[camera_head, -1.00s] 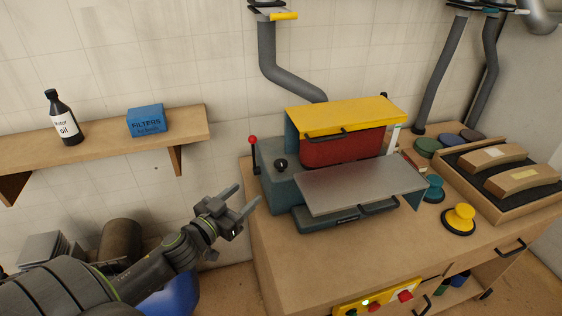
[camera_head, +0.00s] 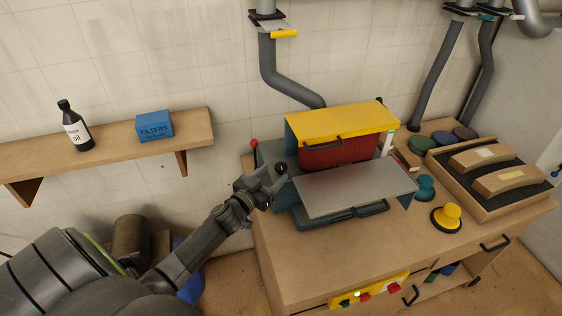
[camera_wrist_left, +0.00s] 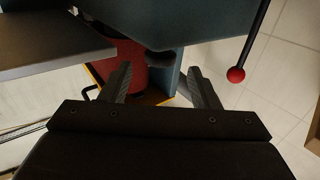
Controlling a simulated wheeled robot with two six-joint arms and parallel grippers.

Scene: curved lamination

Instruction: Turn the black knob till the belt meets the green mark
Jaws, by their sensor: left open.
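The black knob (camera_head: 281,168) sits on the left end of the blue-grey machine (camera_head: 297,215). My left gripper (camera_head: 270,180) is open just in front of it, with no visible contact. In the left wrist view a dark rounded shape (camera_wrist_left: 158,65), probably the knob, shows between the open fingers (camera_wrist_left: 160,85). The red face (camera_head: 340,154) under the yellow hood (camera_head: 345,121) is probably the belt. A pale upright strip (camera_head: 387,142) stands at the hood's right side; no green mark is clear on it. My right gripper is out of view.
A red-tipped lever (camera_head: 254,145) stands left of the knob; it also shows in the left wrist view (camera_wrist_left: 236,75). A grey plate (camera_head: 355,187) juts forward. A shelf (camera_head: 195,128) hangs left.

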